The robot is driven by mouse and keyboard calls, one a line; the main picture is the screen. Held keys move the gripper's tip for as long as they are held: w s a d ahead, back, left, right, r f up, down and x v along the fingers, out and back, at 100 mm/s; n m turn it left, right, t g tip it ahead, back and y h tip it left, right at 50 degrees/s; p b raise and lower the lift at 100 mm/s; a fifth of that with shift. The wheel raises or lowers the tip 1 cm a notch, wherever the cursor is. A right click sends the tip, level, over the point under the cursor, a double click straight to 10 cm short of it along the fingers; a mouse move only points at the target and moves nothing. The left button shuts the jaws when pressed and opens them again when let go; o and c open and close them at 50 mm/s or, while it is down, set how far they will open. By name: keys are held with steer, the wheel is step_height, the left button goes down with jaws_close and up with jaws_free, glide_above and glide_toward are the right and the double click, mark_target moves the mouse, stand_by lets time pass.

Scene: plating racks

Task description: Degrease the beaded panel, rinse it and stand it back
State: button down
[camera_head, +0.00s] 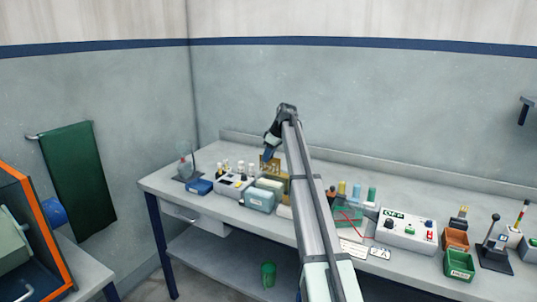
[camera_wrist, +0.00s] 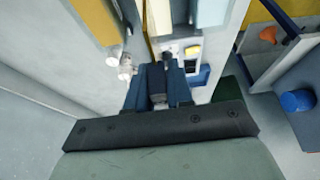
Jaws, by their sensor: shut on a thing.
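My gripper (camera_head: 268,155) reaches over the back of the bench, just above an upright yellow-brown board (camera_head: 268,166). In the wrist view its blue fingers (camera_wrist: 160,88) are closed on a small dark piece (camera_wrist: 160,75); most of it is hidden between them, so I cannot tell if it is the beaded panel. A grey-green tank (camera_head: 259,201) and a grey box with several small vials (camera_head: 232,186) stand in front of the board. No beads can be made out on anything at this size.
A blue box (camera_head: 199,187) and a stand (camera_head: 187,171) are at the bench's left end. To the right are a control box (camera_head: 407,231), an orange bin (camera_head: 455,240), a green bin (camera_head: 459,265) and a lever device (camera_head: 494,249). A green cup (camera_head: 268,274) is on the lower shelf.

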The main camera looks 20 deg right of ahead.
mark_target(268, 178)
steer(key=shift+f, duration=5.35)
steer(key=shift+f, duration=0.1)
stand_by(2.1)
